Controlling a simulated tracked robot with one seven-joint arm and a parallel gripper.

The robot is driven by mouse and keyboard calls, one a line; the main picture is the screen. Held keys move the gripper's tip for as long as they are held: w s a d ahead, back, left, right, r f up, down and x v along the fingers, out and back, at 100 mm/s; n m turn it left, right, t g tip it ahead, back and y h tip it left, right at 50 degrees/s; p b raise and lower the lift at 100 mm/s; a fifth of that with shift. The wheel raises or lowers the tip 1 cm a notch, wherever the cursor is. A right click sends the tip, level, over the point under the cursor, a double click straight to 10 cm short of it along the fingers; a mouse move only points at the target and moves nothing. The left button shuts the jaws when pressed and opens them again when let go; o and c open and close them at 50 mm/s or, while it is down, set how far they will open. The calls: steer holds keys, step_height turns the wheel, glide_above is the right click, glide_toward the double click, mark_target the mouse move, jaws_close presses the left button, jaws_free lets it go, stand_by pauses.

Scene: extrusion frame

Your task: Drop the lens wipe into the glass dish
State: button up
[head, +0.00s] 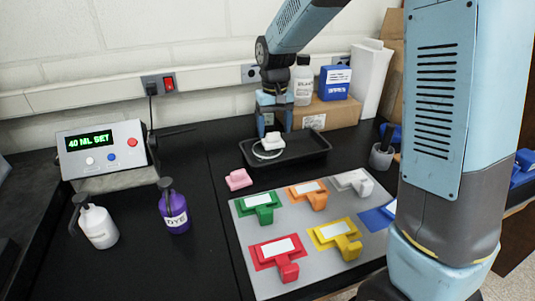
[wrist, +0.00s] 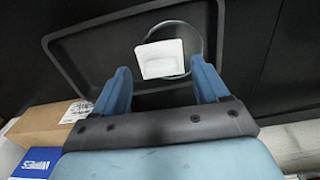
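The lens wipe (head: 273,139), a small white piece, is at the round glass dish (head: 266,154) in the black tray. In the wrist view the wipe (wrist: 160,59) overlaps the inside of the dish's clear rim (wrist: 200,42); I cannot tell whether it rests on the bottom or is slightly above it. My gripper (head: 275,122) points down over the tray. In the wrist view its two blue fingers (wrist: 160,74) stand apart, with the wipe seen between and beyond their tips and no clear contact. Part of the dish is hidden by the wipe.
The black tray (head: 315,154) has raised walls. A pink block (head: 238,179) lies before it, near a grey board (head: 292,218) with coloured pieces. A cardboard box (head: 338,113) with bottle and blue box stands behind. Pump bottles (head: 174,211) and a dispenser (head: 100,150) are left.

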steer(key=o, duration=0.3)
steer(key=shift+o, duration=0.2)
steer(key=shift+r, duration=0.15)
step_height(320, 180, up, 14)
steer(key=shift+f, duration=0.25)
steer(key=s+d+m+t, duration=0.1)
steer(key=s+d+t, duration=0.1)
steer(key=s+d, duration=0.7)
steer(key=s+d+m+t, duration=0.2)
steer(key=s+d, duration=0.7)
steer(key=s, duration=0.7)
steer(key=shift+d+t, duration=0.25)
steer(key=shift+t, duration=0.55)
